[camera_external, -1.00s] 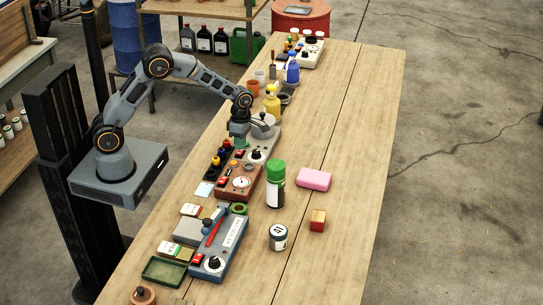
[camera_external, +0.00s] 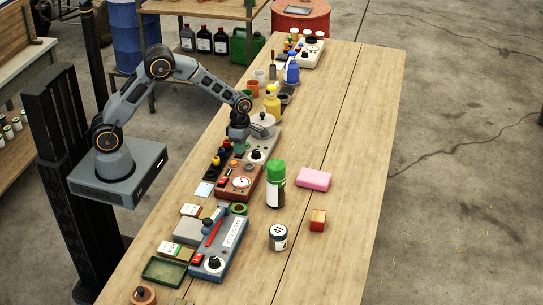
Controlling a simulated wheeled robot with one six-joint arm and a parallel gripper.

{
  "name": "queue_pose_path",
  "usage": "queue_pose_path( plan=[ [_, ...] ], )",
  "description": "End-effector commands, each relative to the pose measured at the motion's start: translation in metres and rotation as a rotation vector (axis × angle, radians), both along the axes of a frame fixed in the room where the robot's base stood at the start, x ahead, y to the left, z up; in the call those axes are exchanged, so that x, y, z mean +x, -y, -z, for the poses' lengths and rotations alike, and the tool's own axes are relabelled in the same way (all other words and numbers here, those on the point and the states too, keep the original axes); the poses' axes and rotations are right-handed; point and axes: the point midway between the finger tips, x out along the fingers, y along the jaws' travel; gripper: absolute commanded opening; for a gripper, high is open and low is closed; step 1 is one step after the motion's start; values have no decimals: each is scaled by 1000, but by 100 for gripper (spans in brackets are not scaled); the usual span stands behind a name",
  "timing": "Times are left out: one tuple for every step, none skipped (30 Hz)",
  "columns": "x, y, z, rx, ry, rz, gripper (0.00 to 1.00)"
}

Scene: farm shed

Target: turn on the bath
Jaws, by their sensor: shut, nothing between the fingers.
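What looks like the bath is a grey unit (camera_external: 269,141) with a round metal lid (camera_external: 262,121) at its far end and a black knob (camera_external: 257,155) on its near end. My gripper (camera_external: 248,136) is at the left side of this unit, between lid and knob, and hides part of it. It is shut and empty. Its fingers are small here, and I cannot tell whether they touch the unit.
A red-brown unit with a dial (camera_external: 242,182) stands just nearer, and a blue unit with a red lever (camera_external: 220,245) nearer still. A yellow bottle (camera_external: 272,103) stands beyond the lid. A green-capped jar (camera_external: 275,185) stands to the right. The table's right side is mostly clear.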

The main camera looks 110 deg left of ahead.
Motion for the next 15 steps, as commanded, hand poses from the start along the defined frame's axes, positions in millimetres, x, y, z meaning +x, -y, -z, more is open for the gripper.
queue_pose_path(
  plan=[
    [-4, 4, 10, -13, -18, 1, 0],
    [-4, 4, 10, -14, -19, 2, 0],
    [-4, 4, 11, -14, -19, 2, 0],
    [-4, 3, 10, -14, -19, 2, 0],
    [-4, 3, 10, -14, -19, 2, 0],
    [-4, 2, 10, -14, -18, 1, 0],
    [-4, 1, 10, -13, -18, 1, 0],
    [-4, -1, 10, -13, -18, 1, 0],
    [-5, -3, 9, -13, -17, 0, 0],
    [-5, -4, 9, -12, -17, -1, 0],
    [-5, -6, 9, -12, -17, -1, 0],
    [-5, -8, 9, -12, -18, -2, 0],
    [-6, -10, 9, -11, -18, -3, 0],
    [-6, -12, 9, -11, -18, -4, 0],
    [-6, -14, 9, -10, -18, -5, 0]
  ],
)
